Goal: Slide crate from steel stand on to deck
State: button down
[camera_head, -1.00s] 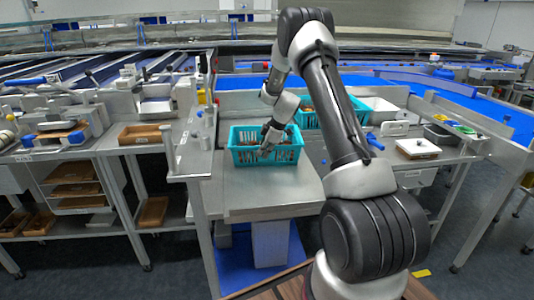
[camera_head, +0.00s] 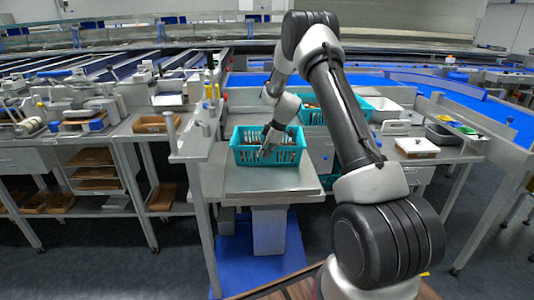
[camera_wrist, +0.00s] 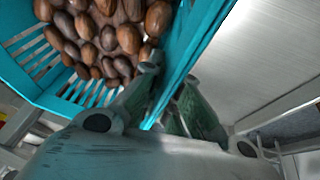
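The teal crate (camera_head: 243,157) with slatted walls sits on the steel stand (camera_head: 270,180), and it holds many brown dates. My gripper (camera_head: 267,150) reaches down to the crate's near wall. In the wrist view my gripper (camera_wrist: 172,80) has one finger inside the crate (camera_wrist: 200,35) and one outside, closed on the wall between them. Bare steel lies between the crate and the stand's near edge. A wooden deck (camera_head: 285,292) shows at the bottom of the head view, partly hidden by my arm.
A second teal crate (camera_head: 364,108) stands behind to the right, partly hidden by my arm. A steel post and counter (camera_head: 195,145) flank the stand's left. A bench with a white box (camera_head: 417,146) is at the right. Blue flooring (camera_head: 235,265) lies before the stand.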

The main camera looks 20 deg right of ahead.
dwell(0.3)
jog(key=c, duration=1.6)
grip_release()
jog(key=shift+s, duration=0.1)
jog(key=shift+o, duration=0.2)
jog(key=v, duration=1.2)
jog(key=shift+a, duration=0.1)
